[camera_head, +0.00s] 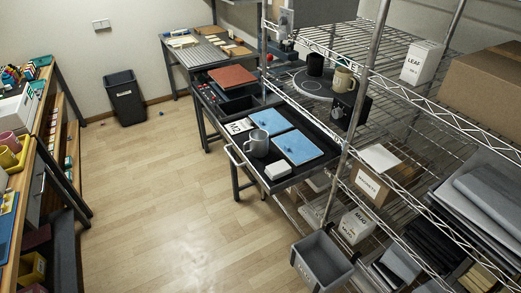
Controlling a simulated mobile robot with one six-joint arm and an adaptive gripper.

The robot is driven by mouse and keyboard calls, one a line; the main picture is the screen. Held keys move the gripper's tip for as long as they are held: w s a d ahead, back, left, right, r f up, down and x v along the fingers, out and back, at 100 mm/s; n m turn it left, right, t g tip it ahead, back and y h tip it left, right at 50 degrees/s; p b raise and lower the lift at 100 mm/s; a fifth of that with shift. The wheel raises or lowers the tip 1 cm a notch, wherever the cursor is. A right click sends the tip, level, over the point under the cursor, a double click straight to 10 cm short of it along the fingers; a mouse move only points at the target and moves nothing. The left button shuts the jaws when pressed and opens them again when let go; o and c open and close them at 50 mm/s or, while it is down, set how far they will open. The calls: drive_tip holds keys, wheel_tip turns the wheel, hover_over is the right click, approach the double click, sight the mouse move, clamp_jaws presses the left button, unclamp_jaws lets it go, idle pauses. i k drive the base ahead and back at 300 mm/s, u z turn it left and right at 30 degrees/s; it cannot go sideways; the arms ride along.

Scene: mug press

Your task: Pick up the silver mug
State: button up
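A light grey, silver-looking mug (259,145) stands upright on the dark low table at the centre of the camera_head view. Its handle points to the left. It is close to the left end of a blue flat panel (302,147) and just behind a small white box (278,170). Nothing is seen touching it from above. My gripper is not in view.
A wire shelf rack with a front post (357,110) stands right of the table. A black mug (315,64) and a beige mug (343,80) stand on its upper shelf. A grey bin (322,262) is at the lower front.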

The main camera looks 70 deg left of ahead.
sight(258, 142)
drive_tip(key=z, duration=0.1)
drive_tip(key=k, duration=1.75)
drive_tip(key=u, duration=1.15)
drive_tip(key=i, duration=1.05)
drive_tip(key=z, duration=0.1)
